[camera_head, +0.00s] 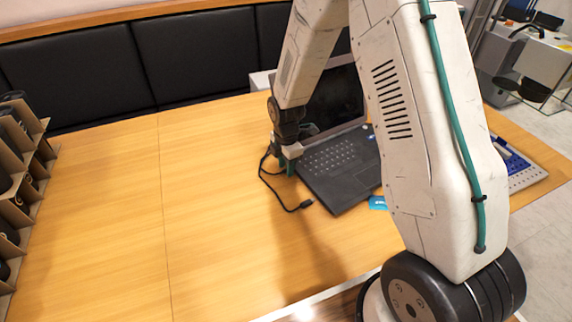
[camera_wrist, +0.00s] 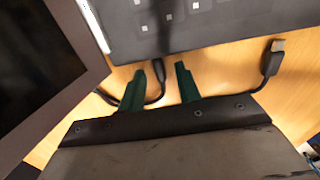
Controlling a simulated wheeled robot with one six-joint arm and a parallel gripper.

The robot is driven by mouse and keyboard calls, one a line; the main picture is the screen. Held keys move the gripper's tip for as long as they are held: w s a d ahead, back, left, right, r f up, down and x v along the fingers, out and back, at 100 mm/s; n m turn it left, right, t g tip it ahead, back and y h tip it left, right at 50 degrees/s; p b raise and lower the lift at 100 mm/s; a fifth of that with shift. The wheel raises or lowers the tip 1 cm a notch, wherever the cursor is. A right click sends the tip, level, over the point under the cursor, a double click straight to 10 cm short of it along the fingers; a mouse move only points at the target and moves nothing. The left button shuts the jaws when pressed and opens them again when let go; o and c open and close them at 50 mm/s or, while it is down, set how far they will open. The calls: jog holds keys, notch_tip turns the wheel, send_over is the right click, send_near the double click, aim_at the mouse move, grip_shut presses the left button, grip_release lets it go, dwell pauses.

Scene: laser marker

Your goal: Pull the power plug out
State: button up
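The black laptop (camera_head: 338,165) stands open on the wooden table, and its keyboard edge spans the top of the wrist view (camera_wrist: 190,25). A black power plug (camera_wrist: 158,68) with its cable shows close to that edge; I cannot tell whether it is seated in the laptop. My gripper (camera_wrist: 160,68) has its two green fingers apart, one on each side of the plug. In the head view my gripper (camera_head: 285,163) is low beside the laptop's left edge and hides the plug there.
A loose cable end with a grey tip (camera_wrist: 277,46) lies right of the fingers; it also shows on the table in the head view (camera_head: 304,204). A brown compartment rack (camera_head: 40,150) stands at far left. A blue-and-white tray (camera_head: 520,170) is at right. The table's left half is clear.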

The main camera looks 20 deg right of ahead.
grip_shut()
jog(key=shift+s+a, duration=0.25)
jog(key=shift+a, duration=1.05)
grip_release()
notch_tip(320, 180, up, 8)
jog(key=shift+f, duration=0.1)
